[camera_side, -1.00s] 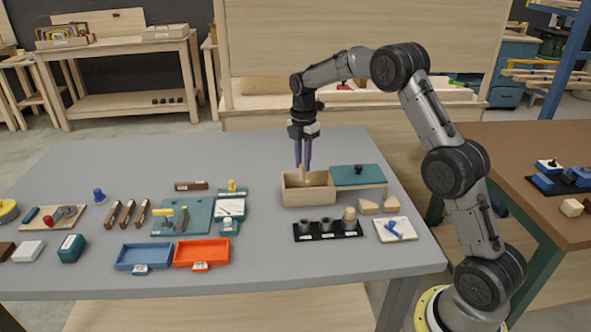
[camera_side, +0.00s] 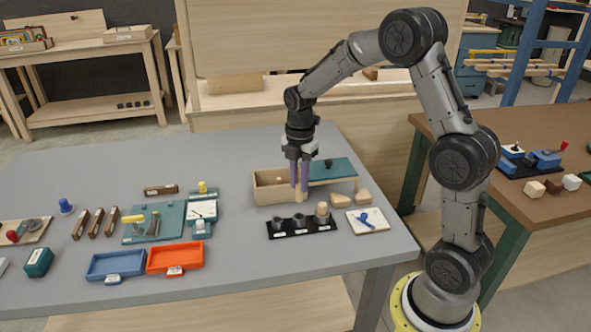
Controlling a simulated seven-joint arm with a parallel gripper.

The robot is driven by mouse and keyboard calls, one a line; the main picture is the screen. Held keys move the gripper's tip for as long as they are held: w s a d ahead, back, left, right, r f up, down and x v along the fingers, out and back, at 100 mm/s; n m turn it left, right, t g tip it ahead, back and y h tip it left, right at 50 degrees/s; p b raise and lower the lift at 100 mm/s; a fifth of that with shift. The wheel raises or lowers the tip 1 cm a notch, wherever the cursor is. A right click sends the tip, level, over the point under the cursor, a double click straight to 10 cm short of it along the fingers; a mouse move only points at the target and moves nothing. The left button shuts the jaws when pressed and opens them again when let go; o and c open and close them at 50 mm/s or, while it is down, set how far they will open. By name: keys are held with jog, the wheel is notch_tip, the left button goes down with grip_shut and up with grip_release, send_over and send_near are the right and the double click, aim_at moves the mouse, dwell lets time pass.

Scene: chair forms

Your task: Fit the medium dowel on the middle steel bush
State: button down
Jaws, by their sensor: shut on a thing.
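My gripper (camera_side: 299,182) has purple fingers shut on a pale wooden dowel (camera_side: 299,196), which hangs upright from the fingertips. It is in front of the wooden box, above and slightly behind the black rack (camera_side: 318,231). The rack carries three dark steel bushes in a row. The middle steel bush (camera_side: 300,221) is almost straight below the held dowel, with a small gap apparent. The left bush (camera_side: 278,225) looks empty. The right bush has a pale dowel (camera_side: 322,208) standing in it.
The open wooden box (camera_side: 262,194) is behind the rack, with a small pale piece inside and a teal lid (camera_side: 332,170) to its right. Wooden wedges (camera_side: 341,200) and a white tile with a blue piece (camera_side: 368,220) lie right. Orange (camera_side: 175,257) and blue (camera_side: 116,265) trays lie left.

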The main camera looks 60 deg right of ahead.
aim_at(299, 201)
jog(key=shift+f, duration=2.35)
jog(key=shift+f, duration=1.45)
jog(key=shift+c, duration=0.6)
grip_release()
jog(key=shift+r, duration=0.1)
jog(key=shift+r, duration=3.4)
